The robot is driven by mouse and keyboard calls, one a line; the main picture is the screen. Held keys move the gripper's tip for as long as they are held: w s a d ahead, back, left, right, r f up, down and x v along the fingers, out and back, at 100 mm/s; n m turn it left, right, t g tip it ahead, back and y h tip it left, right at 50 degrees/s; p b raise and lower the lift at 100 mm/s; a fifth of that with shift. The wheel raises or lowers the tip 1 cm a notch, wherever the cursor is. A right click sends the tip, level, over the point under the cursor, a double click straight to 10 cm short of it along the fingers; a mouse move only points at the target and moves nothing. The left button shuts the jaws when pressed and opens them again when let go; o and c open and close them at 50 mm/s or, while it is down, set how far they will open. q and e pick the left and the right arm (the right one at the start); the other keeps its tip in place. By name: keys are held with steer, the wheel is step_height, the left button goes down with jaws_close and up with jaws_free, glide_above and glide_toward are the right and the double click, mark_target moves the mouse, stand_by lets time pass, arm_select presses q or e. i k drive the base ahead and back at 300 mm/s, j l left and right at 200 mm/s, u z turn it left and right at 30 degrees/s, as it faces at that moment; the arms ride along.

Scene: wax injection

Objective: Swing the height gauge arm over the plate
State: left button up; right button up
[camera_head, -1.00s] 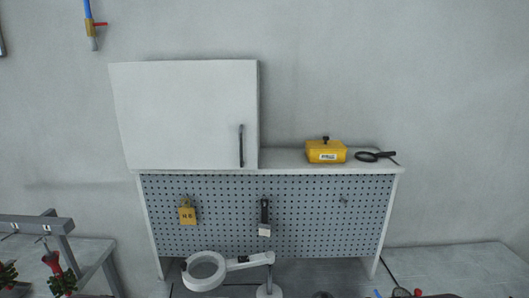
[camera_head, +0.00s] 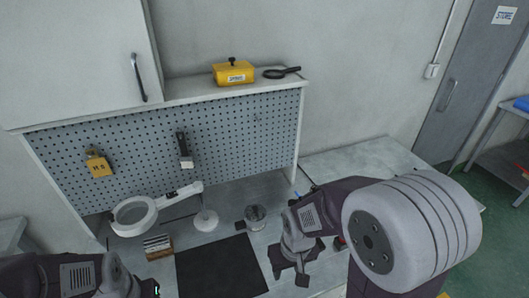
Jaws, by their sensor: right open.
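I cannot pick out the height gauge arm or its plate for certain. A small round metal piece (camera_head: 256,213) with a dark part at its left stands on the bench, behind the black mat; I cannot tell whether it belongs to the gauge. My right gripper (camera_head: 289,272) points down over the bench, right of the mat. It is open with nothing seen between its fingers, and my right arm hides the bench behind it. My left arm enters at the lower left, and its fingers are out of the picture.
The black mat (camera_head: 222,270) is bare. A white ring magnifier lamp (camera_head: 134,215) stands left of the metal piece, with a small wooden block (camera_head: 158,247) below it. The pegboard (camera_head: 220,135) holds a yellow padlock (camera_head: 98,165). A yellow box (camera_head: 233,74) sits on the shelf.

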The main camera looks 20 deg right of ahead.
mark_target(291, 203)
steer(key=k+l+z, duration=0.15)
steer(key=z, duration=0.3)
steer(key=k+l+z, duration=0.1)
steer(key=l+z, duration=0.2)
steer(key=z, duration=0.15)
steer(key=i+l+u, duration=0.2)
steer(key=u, duration=0.15)
steer(key=i+l+u, duration=0.15)
steer(key=l+u, duration=0.25)
steer(key=i+l+u, duration=0.1)
steer(key=l+u, duration=0.25)
